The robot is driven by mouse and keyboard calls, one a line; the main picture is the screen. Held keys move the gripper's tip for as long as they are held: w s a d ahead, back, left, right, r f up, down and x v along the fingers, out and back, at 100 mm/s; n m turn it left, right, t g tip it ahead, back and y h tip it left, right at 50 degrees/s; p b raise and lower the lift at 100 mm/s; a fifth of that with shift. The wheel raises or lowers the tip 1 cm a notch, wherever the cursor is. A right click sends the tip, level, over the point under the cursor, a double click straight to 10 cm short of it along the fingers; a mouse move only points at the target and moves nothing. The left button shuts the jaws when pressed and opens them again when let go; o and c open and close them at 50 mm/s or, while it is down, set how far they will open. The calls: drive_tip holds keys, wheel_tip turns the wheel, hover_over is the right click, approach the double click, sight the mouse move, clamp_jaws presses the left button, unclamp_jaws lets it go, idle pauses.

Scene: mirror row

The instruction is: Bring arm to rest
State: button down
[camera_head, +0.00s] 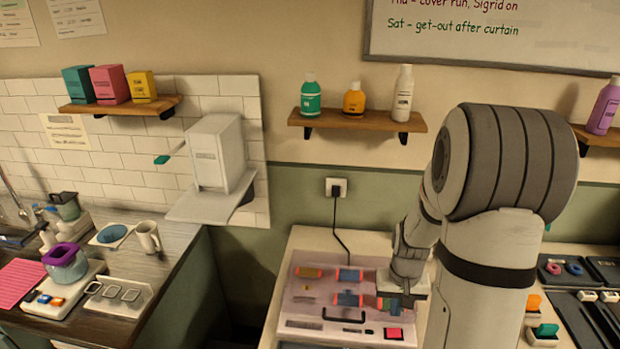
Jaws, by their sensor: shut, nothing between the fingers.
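My gripper (394,303) is at the end of my arm, low in the head view, over the right side of a pale case (300,300) on the light table. It points down. It is shut and holds nothing. My arm bends down from the large grey joint at the right. One roll beside the fingers is partly covered by the gripper. I cannot tell whether the fingers touch anything.
A dark wood counter (170,262) at the left holds a blender jar (64,265), a mug (147,237) and a tray. A shelf (357,122) with bottles is on the wall. Dark trays (575,308) lie at the right. A cable runs from the wall socket (336,187) to the table.

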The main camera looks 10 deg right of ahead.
drive_tip(key=s+a+r+n+t+b, duration=0.2)
drive_tip(key=s+a+r+n+t, duration=0.1)
drive_tip(key=s+a+r, duration=1)
wheel_tip(320, 180, up, 3)
drive_tip(key=shift+r+b, duration=0.1)
drive_tip(key=shift+b, duration=0.2)
